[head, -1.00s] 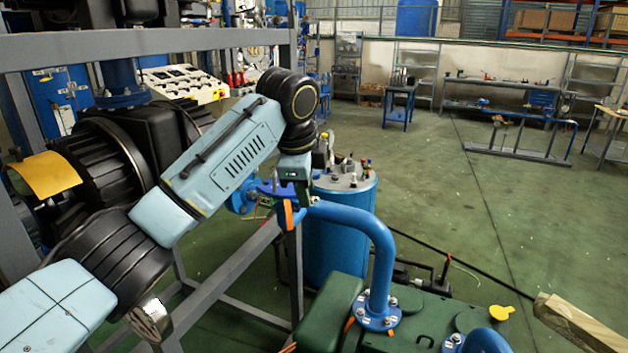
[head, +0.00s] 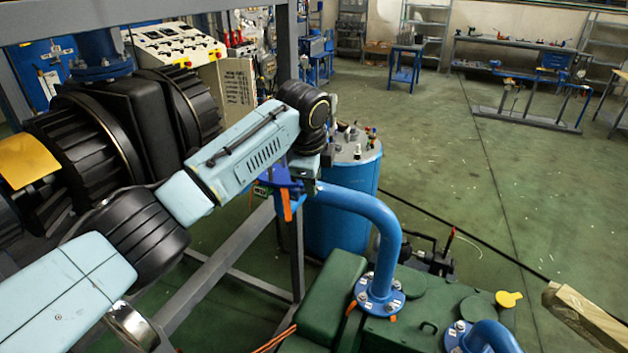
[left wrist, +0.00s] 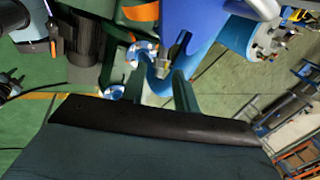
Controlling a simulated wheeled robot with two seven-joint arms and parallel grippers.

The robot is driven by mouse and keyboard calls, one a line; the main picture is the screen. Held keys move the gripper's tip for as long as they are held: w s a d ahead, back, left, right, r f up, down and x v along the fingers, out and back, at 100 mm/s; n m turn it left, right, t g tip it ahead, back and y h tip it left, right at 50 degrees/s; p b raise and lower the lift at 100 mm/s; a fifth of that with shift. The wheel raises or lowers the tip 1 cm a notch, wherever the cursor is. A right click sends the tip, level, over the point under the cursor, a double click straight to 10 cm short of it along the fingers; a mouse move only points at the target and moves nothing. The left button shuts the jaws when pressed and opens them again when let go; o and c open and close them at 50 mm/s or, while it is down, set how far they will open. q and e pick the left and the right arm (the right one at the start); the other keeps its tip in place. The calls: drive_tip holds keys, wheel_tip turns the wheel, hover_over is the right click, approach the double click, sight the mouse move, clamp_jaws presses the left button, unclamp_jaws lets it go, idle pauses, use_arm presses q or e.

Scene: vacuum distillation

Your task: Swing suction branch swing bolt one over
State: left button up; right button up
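The suction branch is a blue bent pipe (head: 375,215) rising from a bolted flange on the green machine. Its upper end runs left to a blue flanged joint (head: 277,186), partly hidden behind my left wrist. My left gripper (head: 302,190) is at this joint, its fingers hardly visible from the head. In the left wrist view my two dark green fingers (left wrist: 160,82) are apart, one on each side of a small metal bolt with a nut (left wrist: 168,68). Blue flange metal lies just beyond. Whether a finger touches the bolt, I cannot tell.
A grey frame post (head: 297,245) stands below the joint. A blue tank (head: 340,215) with fittings on top stands close behind the pipe. The green machine (head: 335,290) fills the bottom middle. Open green floor (head: 450,150) lies to the right.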

use_arm(q)
drive_tip(key=shift+w+f, duration=0.2)
drive_tip(key=shift+f, duration=0.35)
drive_tip(key=shift+w+d+f, duration=0.1)
drive_tip(key=shift+w+f, duration=0.1)
drive_tip(key=shift+f, duration=0.35)
drive_tip(key=shift+c, duration=0.5)
clamp_jaws()
drive_tip(key=shift+w+a+r+n+g+h, duration=0.2)
drive_tip(key=shift+a+r+g+h, duration=0.2)
drive_tip(key=shift+h, duration=0.55)
drive_tip(key=shift+w+a+r+n+g+h, duration=0.25)
drive_tip(key=shift+a+g+h, duration=0.2)
drive_tip(key=shift+h, duration=0.5)
use_arm(e)
drive_tip(key=shift+w+a+r, duration=0.1)
drive_tip(key=shift+w+r, duration=0.05)
drive_tip(key=shift+r, duration=0.05)
use_arm(q)
drive_tip(key=shift+o, duration=0.5)
unclamp_jaws()
drive_tip(key=shift+s, duration=0.1)
